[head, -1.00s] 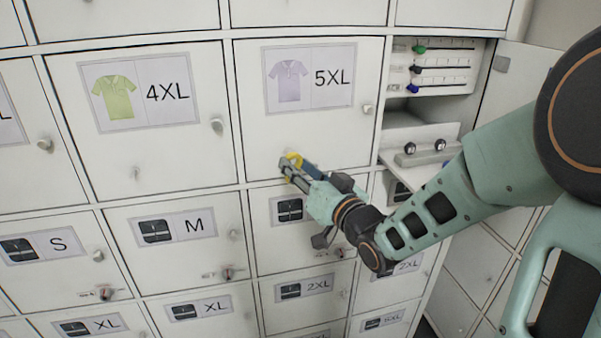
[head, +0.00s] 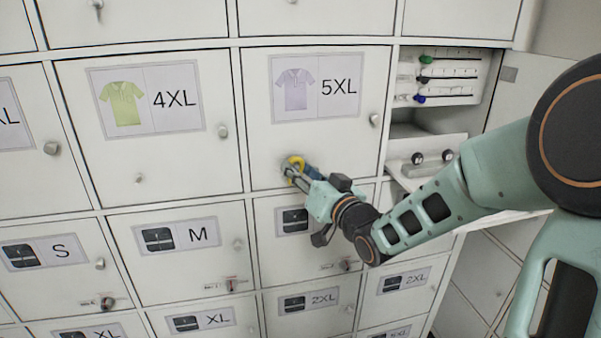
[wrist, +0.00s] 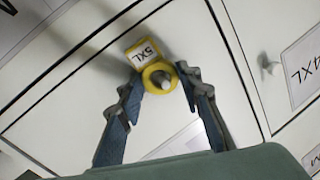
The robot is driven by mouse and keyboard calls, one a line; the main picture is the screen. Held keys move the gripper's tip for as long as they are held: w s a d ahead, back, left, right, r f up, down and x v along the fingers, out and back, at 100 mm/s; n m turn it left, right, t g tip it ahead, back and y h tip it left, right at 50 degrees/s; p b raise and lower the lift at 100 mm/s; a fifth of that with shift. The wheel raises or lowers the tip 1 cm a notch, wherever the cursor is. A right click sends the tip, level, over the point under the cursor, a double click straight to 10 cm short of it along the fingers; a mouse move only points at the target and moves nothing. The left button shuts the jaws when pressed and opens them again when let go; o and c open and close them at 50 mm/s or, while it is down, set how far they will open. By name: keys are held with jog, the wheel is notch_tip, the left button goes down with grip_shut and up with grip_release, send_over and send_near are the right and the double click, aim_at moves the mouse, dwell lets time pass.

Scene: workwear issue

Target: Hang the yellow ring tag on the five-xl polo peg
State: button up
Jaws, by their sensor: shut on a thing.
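The yellow ring tag (wrist: 147,53) is between my gripper's fingertips (wrist: 161,78), its 5XL label facing the wrist camera. In the head view the yellow tag (head: 294,161) is at the low left part of the 5XL polo door (head: 345,145), which has a lilac polo picture. My gripper (head: 291,171) is shut on the tag, close to the door face. A small pale spot shows inside the ring in the wrist view; I cannot tell if it is the peg tip. The five-xl peg is otherwise hidden behind the tag and fingers.
The 4XL polo door (head: 200,160) is at left, with a knob (head: 222,131) and a small peg (head: 139,179). The 5XL door's knob (head: 375,120) is at its right. An open compartment with a pulled-out drawer (head: 430,170) stands right, near my arm.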

dwell(0.4)
jog(key=o, duration=0.9)
